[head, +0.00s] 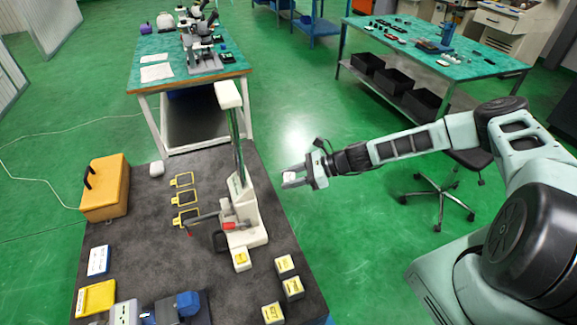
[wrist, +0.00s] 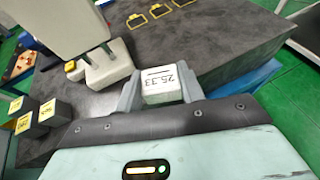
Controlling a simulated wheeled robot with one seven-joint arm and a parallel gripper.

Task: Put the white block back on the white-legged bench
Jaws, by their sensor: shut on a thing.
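My gripper (head: 293,181) is shut on a white block (wrist: 163,84), held in the air just right of the dark table's edge in the head view. The block's upper face carries black print in the wrist view. In the head view only a small pale part of it (head: 290,177) shows between the fingers. The white-legged bench (head: 150,52) stands at the back left, with a teal top and wooden edge. My gripper is well in front of it and to its right.
The dark-topped table (head: 150,220) holds a white stand (head: 243,205), an orange box (head: 104,188), yellow frames and several yellow-labelled blocks. Another teal bench (head: 450,60) and a stool stand right.

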